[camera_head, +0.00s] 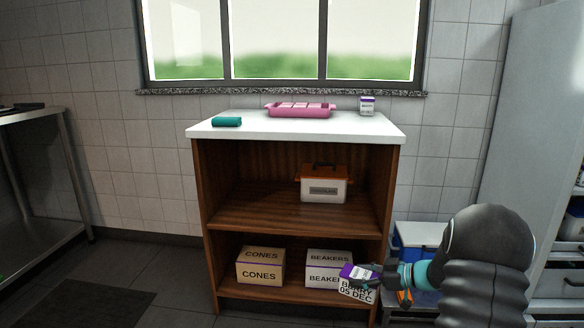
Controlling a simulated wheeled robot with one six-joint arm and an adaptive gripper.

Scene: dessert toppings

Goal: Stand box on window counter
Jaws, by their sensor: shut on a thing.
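A small white box with a purple top, reading "BERRY 05 DEC" (356,291), is held by my gripper (376,280) at the lower right. My gripper is shut on it, and the box is tilted, in front of the lower shelf's right side. The window counter (230,131) is the white top of a brown wooden shelf unit under the window, higher than my gripper.
On the counter are a pink tray (299,110) and a teal folded item (227,122). An orange-lidded container (323,187) sits on the middle shelf. CONES (260,274) and BEAKERS (324,275) cartons stand on the lower shelf. A blue-white bin (420,234) is at right. The counter's front is clear.

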